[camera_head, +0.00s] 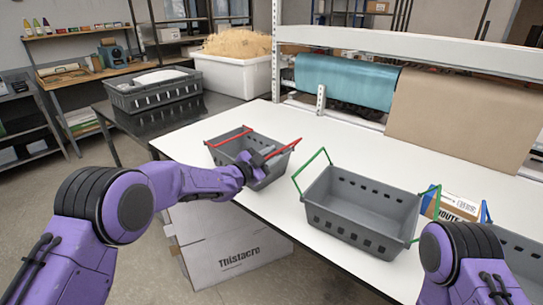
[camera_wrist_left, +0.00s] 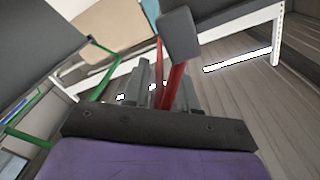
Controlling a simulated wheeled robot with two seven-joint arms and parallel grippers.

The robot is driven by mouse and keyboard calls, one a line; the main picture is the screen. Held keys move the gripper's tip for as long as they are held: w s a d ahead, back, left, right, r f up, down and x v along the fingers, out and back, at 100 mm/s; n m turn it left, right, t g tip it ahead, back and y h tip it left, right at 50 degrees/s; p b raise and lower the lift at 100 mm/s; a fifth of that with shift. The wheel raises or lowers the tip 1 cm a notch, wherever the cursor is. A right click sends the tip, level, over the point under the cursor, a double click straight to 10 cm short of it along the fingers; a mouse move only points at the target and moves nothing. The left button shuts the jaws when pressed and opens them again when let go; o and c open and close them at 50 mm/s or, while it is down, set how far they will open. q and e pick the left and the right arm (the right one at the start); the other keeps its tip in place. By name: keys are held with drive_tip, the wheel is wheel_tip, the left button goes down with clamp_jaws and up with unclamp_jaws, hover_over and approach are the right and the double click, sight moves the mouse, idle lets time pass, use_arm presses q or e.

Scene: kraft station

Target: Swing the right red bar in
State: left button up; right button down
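A grey crate (camera_head: 225,155) with two red bars stands on the white table. The left red bar (camera_head: 229,137) lies along its left end. The right red bar (camera_head: 284,149) spans the right end, at about rim height. My left gripper (camera_head: 266,153) is at the crate's near right corner, close to the near end of the right red bar. In the left wrist view a red bar (camera_wrist_left: 176,88) runs up beside a dark block-like part. Whether the fingers close on the bar cannot be made out. My right arm shows at lower right, its gripper out of view.
A grey crate with green bars (camera_head: 365,207) stands to the right, with a cardboard box (camera_head: 455,206) beyond it. Another grey crate (camera_head: 519,258) is partly cut off at far right. Bare white table (camera_head: 200,134) lies around the red-barred crate.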

use_arm(q)
clamp_jaws()
drive_tip(key=shift+a, duration=0.1)
drive_tip(key=shift+w+a+r+n+p, duration=0.1)
drive_tip(key=shift+w+a+n+p, duration=0.25)
drive_tip(key=shift+n, duration=0.8)
drive_tip(key=shift+w+a+r+n+p, duration=0.2)
drive_tip(key=shift+w+a+n, duration=0.15)
drive_tip(key=shift+n, duration=0.75)
drive_tip(key=shift+w+a+r+n+p, duration=0.1)
drive_tip(key=shift+w+a+n+p, duration=0.3)
drive_tip(key=shift+n, duration=0.75)
drive_tip(key=shift+s+a, duration=0.1)
drive_tip(key=shift+s, duration=0.05)
drive_tip(key=shift+f, duration=0.1)
